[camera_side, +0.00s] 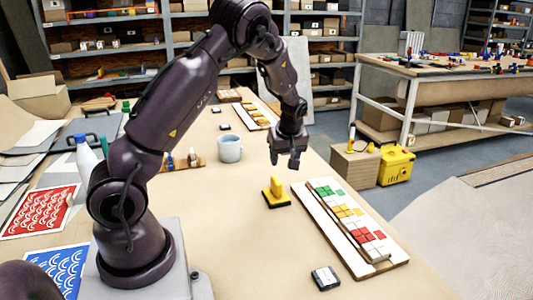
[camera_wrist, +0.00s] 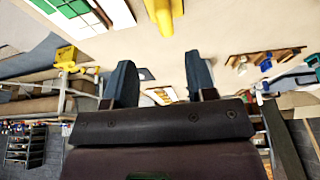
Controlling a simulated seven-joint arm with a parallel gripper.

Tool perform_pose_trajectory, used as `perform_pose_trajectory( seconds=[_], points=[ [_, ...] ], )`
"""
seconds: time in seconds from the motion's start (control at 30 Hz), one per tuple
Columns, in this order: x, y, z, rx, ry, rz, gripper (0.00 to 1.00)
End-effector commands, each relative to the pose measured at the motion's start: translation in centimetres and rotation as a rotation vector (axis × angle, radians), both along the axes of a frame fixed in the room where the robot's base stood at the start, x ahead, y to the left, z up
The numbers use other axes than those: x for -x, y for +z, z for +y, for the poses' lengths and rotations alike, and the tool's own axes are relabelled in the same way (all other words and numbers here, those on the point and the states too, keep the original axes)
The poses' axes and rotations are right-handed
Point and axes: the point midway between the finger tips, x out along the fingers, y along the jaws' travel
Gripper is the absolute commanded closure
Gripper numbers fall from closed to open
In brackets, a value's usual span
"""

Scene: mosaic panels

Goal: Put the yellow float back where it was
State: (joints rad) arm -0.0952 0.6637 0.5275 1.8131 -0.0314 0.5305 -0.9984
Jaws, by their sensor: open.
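The yellow float (camera_side: 276,190), a flat base with an upright handle, rests on the table left of the near mosaic panel. My gripper (camera_side: 284,160) hangs above and slightly behind the float, apart from it, open with nothing between its fingers. In the wrist view the float's yellow part (camera_wrist: 163,14) shows at the top edge, beyond the open fingertips (camera_wrist: 160,62); the rest of it is cut off. The near mosaic panel (camera_side: 311,203) carries green, yellow, white and red tiles. One corner of it shows at the top left of the wrist view (camera_wrist: 117,12).
A pale blue mug (camera_side: 229,149) stands left of my gripper, near a small wooden rack (camera_side: 185,163) of tools. A second panel (camera_side: 248,104) with yellow tiles lies farther back. The table's middle front is clear.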

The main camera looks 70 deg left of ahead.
Motion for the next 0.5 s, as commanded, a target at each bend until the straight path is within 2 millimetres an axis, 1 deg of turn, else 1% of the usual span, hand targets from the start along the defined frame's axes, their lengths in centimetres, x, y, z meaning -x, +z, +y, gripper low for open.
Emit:
perform_pose_trajectory(
  seconds=[0.03,0.07,0.13,0.17,0.2,0.27,0.3,0.37,0.4,0.47,0.5],
  points=[
    [-0.2,1.5,-1.4,0.026,-0.045,-0.018,0.49],
    [-0.1,2.4,-2.4,0.044,-0.081,-0.026,0.49],
    [0.1,5.0,-5.0,0.086,-0.187,-0.047,0.49],
    [0.3,6.1,-6.3,0.103,-0.24,-0.056,0.49],
    [0.7,7.6,-8.0,0.122,-0.316,-0.067,0.49],
    [1.5,9.7,-10.4,0.143,-0.431,-0.083,0.49],
    [2.2,11.1,-12.0,0.151,-0.512,-0.095,0.49],
    [3.5,13.0,-14.3,0.156,-0.634,-0.109,0.49],
    [4.4,14.1,-15.8,0.154,-0.717,-0.117,0.49],
    [6.1,15.7,-17.9,0.141,-0.842,-0.128,0.49],
    [7.3,16.6,-19.2,0.126,-0.927,-0.133,0.49]
  ],
)
